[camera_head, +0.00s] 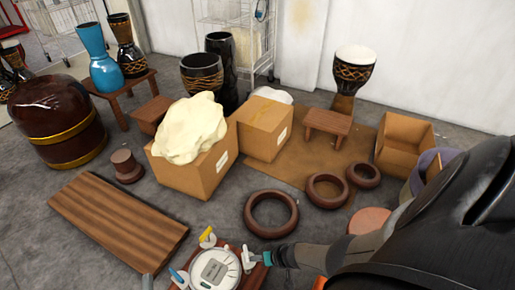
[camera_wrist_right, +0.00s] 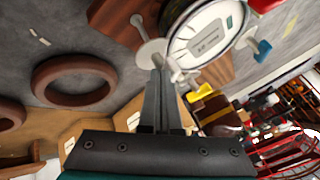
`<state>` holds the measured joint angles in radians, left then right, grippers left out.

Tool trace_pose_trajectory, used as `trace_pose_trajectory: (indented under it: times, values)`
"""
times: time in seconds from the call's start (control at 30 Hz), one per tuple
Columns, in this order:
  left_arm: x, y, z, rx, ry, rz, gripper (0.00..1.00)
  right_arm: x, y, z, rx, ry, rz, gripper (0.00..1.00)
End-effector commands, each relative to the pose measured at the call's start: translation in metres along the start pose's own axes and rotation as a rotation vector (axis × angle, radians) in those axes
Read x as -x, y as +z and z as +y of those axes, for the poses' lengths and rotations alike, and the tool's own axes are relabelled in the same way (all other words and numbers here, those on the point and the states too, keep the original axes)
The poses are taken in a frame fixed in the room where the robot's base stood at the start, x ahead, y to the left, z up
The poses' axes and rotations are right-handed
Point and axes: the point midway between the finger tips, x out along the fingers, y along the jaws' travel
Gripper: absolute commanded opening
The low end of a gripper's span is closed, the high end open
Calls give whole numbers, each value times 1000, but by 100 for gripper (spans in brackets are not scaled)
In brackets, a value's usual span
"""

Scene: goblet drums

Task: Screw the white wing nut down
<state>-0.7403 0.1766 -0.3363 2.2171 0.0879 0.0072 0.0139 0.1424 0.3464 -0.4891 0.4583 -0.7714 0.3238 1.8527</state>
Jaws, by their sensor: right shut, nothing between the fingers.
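A round white drumhead-like disc (camera_head: 213,270) with a grey centre label sits on a brown wooden base at the bottom of the head view; it also shows in the wrist view (camera_wrist_right: 207,38). The white wing nut (camera_head: 247,260) is at the disc's right side. In the wrist view the white wing nut (camera_wrist_right: 150,50) is a pale round piece just beyond my fingertips. My right gripper (camera_head: 257,258) is shut and empty, its tips close to this nut; contact is unclear. In the wrist view its fingers (camera_wrist_right: 159,72) are together. My left gripper is not recognisable.
A yellow wing nut (camera_head: 207,236) and a blue one (camera_head: 179,278) stand around the disc. A wooden slab (camera_head: 118,220) lies left. Dark rings (camera_head: 271,213) lie behind on the floor. Cardboard boxes (camera_head: 200,172) and drums stand farther back. Grey floor between is free.

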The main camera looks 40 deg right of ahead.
Motion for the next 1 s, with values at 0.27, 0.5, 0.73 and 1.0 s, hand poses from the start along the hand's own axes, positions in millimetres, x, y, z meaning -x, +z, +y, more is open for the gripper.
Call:
trace_pose_trajectory:
  times: [0.27, 0.5, 0.73, 1.0]
  values:
    - [-1, 2, -1, -5, -3, -31, 100, 0, 1, -2, -33, 16, 17, 0]
    - [-1, 5, -5, -14, -12, -69, 100, 0, 3, -4, -68, 34, 35, 0]
    - [-3, 6, -10, -27, -22, -104, 100, -1, 5, -6, -109, 55, 56, 0]
    - [-6, 4, -14, -41, -34, -160, 100, -1, 7, -11, -184, 93, 96, 0]
